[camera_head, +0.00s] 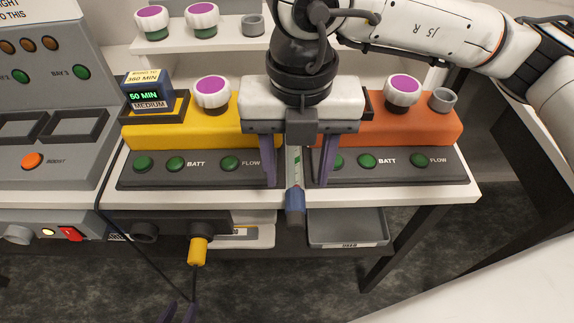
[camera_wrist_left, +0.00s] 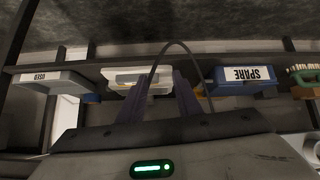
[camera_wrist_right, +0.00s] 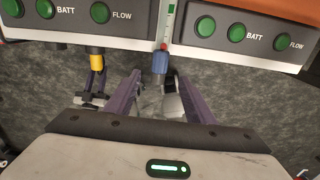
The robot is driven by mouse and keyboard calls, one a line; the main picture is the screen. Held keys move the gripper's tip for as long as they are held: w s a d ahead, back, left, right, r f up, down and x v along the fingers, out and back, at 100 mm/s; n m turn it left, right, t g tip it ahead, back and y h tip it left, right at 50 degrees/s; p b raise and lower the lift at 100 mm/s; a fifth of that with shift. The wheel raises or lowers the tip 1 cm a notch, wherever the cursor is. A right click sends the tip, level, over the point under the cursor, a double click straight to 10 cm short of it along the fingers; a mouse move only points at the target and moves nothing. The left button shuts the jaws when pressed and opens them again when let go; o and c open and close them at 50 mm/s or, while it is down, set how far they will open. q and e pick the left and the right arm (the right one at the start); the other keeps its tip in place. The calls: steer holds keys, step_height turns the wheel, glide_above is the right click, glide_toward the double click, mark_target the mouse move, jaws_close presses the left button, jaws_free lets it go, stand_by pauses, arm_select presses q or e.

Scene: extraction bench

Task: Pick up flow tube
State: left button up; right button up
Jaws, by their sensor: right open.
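The tube (camera_head: 295,168) is pale with green marks and has a blue lower end (camera_head: 295,201) at the bench's front edge, between the yellow and orange stations. I take it as the flow tube. Its blue end also shows in the right wrist view (camera_wrist_right: 160,62). My right gripper (camera_head: 297,182) is open, with one purple finger on each side of the tube and gaps between. The tube's upper part is hidden behind the gripper. My left gripper (camera_head: 180,312) is low in front of the bench, its fingers apart, with nothing clearly held.
The yellow station (camera_head: 185,132) and orange station (camera_head: 425,130) flank the tube. A yellow plug (camera_head: 198,250) with a dark cable hangs below the bench, above my left gripper. A grey "USED" tray (camera_head: 348,243) and blue "SPARE" bin (camera_wrist_left: 240,88) are on the lower shelf.

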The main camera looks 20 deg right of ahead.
mark_target(295, 202)
steer(key=f, duration=0.3)
steer(key=shift+s+f, duration=0.2)
steer(key=shift+s, duration=0.15)
steer(key=f, duration=0.3)
steer(key=f+p, duration=0.1)
steer(key=f, duration=0.1)
steer(key=shift+w, duration=0.35)
steer(key=shift+f, duration=0.25)
steer(key=c, duration=1.2)
arm_select(q)
steer(key=shift+s, duration=1.15)
arm_select(e)
steer(key=shift+c, duration=0.2)
